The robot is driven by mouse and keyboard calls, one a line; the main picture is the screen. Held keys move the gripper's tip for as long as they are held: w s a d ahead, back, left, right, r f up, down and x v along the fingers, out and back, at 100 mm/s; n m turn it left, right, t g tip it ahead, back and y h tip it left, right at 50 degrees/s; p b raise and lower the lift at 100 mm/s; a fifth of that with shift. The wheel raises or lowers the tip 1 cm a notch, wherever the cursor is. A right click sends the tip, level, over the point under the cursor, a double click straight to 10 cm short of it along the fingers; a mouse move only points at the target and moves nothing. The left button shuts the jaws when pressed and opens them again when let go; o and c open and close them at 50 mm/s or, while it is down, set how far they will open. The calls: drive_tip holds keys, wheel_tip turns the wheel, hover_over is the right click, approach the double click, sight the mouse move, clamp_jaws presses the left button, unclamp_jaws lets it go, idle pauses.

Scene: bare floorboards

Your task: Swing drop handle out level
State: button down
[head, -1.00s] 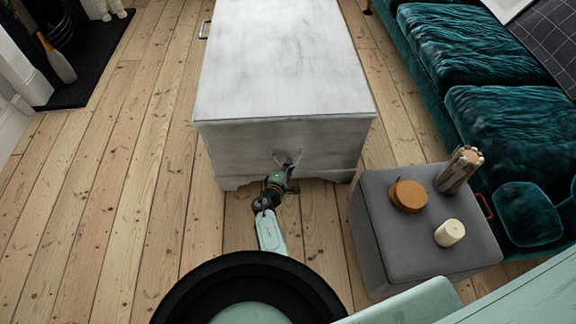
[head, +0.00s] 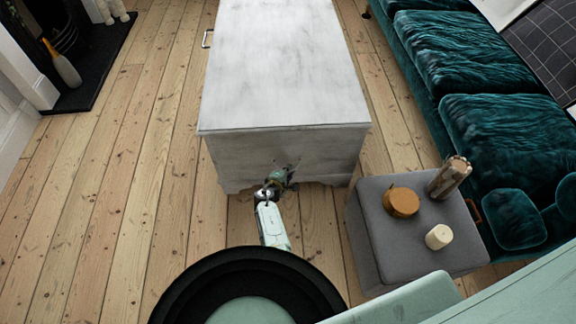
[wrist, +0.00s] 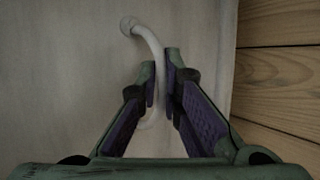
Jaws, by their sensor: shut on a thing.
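The drop handle (wrist: 147,42) is a pale curved bar on the end face of a whitewashed wooden chest (head: 283,60). In the wrist view one end meets a round mount at the upper left, and the bar curves down between my fingers. The other end is hidden behind my gripper. My gripper (wrist: 161,72) is shut on the bar, with a finger on each side.
A grey stool (head: 385,240) stands right of my arm, carrying a brown round box (head: 401,202), a cream candle (head: 439,237) and a wooden holder (head: 449,177). A teal sofa (head: 490,120) lines the right. The floorboards (head: 120,200) on the left are clear.

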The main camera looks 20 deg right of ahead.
drive_tip(key=shift+r+g, duration=0.15)
drive_tip(key=shift+g, duration=0.15)
drive_tip(key=c, duration=1.7)
unclamp_jaws()
drive_tip(key=shift+s, duration=0.1)
drive_tip(key=v, duration=1.1)
drive_tip(key=shift+s+a+r, duration=0.2)
drive_tip(key=shift+s+r, duration=0.05)
